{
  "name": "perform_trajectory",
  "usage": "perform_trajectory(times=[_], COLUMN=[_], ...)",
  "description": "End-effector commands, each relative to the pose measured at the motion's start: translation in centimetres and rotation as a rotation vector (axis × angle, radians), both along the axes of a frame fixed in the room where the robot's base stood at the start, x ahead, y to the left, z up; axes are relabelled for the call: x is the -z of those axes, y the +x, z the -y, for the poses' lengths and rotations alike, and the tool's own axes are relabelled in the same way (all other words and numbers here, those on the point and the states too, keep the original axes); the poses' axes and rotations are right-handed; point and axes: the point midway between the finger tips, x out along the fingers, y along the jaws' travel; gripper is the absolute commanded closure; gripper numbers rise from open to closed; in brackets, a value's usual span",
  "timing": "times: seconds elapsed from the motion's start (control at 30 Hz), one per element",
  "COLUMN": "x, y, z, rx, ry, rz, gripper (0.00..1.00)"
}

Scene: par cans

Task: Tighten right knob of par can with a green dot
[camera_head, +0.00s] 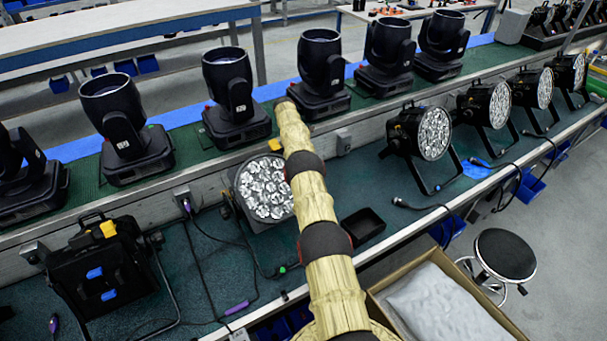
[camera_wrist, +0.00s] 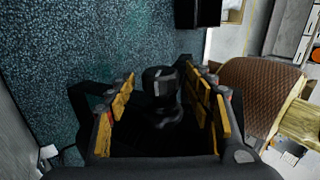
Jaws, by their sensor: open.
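A par can (camera_head: 265,187) with a round face of several bright lenses stands on the green mat, left of my arm in the head view. My arm crosses its right edge and hides its right side and right knob. I cannot make out a green dot on it. My gripper (camera_wrist: 165,95) is open in the wrist view, with yellow pads on both fingers. A black rounded knob-like part (camera_wrist: 160,80) shows between the pads, apart from both as far as I can tell. The gripper is not clearly visible in the head view.
Several par cans (camera_head: 435,133) stand to the right. A black case-like fixture (camera_head: 105,268) stands at the left. A small black tray (camera_head: 363,222) lies right of my arm. Cables cross the mat. Moving-head lights (camera_head: 322,70) line the raised shelf behind. A cardboard box (camera_head: 480,305) is in front.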

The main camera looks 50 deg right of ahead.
Motion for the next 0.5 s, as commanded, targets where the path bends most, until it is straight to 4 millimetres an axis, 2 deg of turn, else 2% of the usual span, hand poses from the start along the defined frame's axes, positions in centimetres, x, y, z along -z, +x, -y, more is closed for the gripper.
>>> perform_trajectory(times=[0.5], x=[-0.57], y=[-0.22], z=[-0.08], rx=[0.0], ry=[-0.025], rz=[0.098], gripper=[0.48])
